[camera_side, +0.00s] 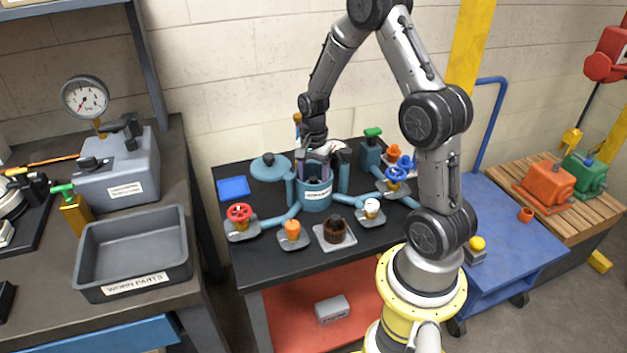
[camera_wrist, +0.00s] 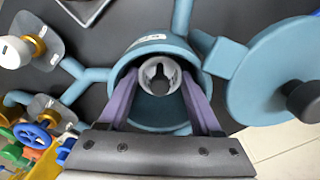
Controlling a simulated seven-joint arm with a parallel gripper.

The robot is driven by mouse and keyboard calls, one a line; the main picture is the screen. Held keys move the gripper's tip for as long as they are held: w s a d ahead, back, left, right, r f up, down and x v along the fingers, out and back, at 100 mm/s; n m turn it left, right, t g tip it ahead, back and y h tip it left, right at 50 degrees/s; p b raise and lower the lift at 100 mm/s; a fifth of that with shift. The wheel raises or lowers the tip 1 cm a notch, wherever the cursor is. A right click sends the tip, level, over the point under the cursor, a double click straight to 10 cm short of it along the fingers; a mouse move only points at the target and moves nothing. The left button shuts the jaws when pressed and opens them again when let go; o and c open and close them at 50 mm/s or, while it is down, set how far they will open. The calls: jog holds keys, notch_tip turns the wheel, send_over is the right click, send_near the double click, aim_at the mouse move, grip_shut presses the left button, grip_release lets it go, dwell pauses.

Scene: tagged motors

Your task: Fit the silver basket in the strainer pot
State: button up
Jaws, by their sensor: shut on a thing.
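The strainer pot is a teal cylinder with pipes (camera_side: 315,199), open at the top, in the middle of the black bench. Its open mouth also shows in the wrist view (camera_wrist: 150,108). My gripper (camera_side: 314,174) points down over the pot. In the wrist view, its purple fingers (camera_wrist: 158,84) are shut on the silver basket (camera_wrist: 158,64), a small grey hollow cylinder. The basket lies within the outline of the pot's mouth, towards its far side. How deep it sits, and whether it touches the pot, I cannot tell. The side view hides the basket behind the fingers and pot.
A round teal lid with a black knob (camera_side: 270,167) stands close beside the pot; the wrist view shows it too (camera_wrist: 262,62). A red handwheel (camera_side: 239,212), an orange part (camera_side: 292,230), a dark brown basket (camera_side: 334,231) and a blue handwheel (camera_side: 396,174) surround the pot.

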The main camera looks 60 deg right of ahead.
dwell(0.3)
jog(key=o, duration=1.5)
jog(key=shift+r, duration=7.2)
jog(key=s+a+r+n+t, duration=0.4)
jog(key=a+r+n, duration=0.2)
jog(key=a+r, duration=0.6)
jog(key=s+a+f+n, duration=0.1)
jog(key=s+a+n, duration=0.1)
jog(key=s+n, duration=0.1)
jog(key=s+a+f+n+t, duration=0.1)
jog(key=s+a+n, duration=0.1)
jog(key=s+n, duration=0.2)
jog(key=s+a+f+n, duration=0.2)
jog(key=s+a+n, duration=0.1)
jog(key=s+n, duration=0.1)
jog(key=shift+s+n+t, duration=0.2)
jog(key=shift+n+t, duration=0.1)
jog(key=shift+n, duration=0.2)
